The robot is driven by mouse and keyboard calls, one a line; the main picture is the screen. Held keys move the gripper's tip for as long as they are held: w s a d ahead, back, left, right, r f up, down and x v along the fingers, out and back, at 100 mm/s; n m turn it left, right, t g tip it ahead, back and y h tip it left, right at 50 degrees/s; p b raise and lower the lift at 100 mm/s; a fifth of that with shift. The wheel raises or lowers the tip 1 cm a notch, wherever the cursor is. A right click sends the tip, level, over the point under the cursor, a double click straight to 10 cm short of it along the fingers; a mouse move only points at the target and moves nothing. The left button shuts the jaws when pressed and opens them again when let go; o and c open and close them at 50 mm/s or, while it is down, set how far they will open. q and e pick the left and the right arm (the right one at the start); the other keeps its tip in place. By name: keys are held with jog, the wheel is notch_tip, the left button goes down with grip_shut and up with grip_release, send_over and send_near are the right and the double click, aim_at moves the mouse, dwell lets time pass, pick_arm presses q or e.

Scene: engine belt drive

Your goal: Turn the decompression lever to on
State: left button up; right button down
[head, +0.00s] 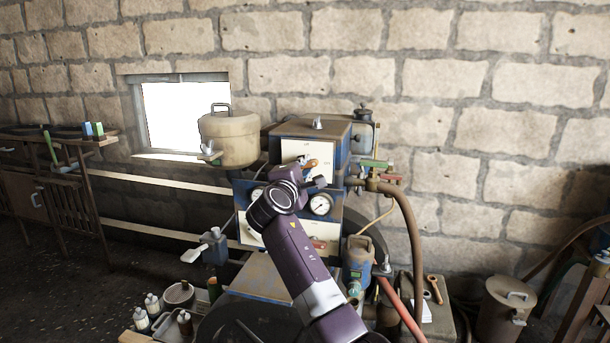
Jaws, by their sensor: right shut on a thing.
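The decompression lever appears to be the orange-brown handle (311,164) on the white panel (291,150) of the blue engine box. It points to the right and slightly up from its pivot. Small labels are printed above it and to its right, too small to read. My right gripper (318,181) is in front of the lower part of this panel, its arm rising from the bottom of the picture. It is shut on the lever; the grip itself is mostly hidden behind my gripper and wrist. My left gripper is not in view.
Round gauges (320,204) and a red handle (318,243) sit close below and beside my wrist. A beige tank (229,138) stands at left. A brown hose (408,225) and a blue can (358,262) are at right. Bottles (152,305) stand at lower left.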

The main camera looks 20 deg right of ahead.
jog(key=shift+f+m+b, duration=0.25)
jog(key=shift+m+b, duration=0.65)
jog(key=shift+m, duration=0.5)
jog(key=c, duration=1.9)
grip_release()
jog(key=shift+r, duration=0.1)
jog(key=v, duration=1.2)
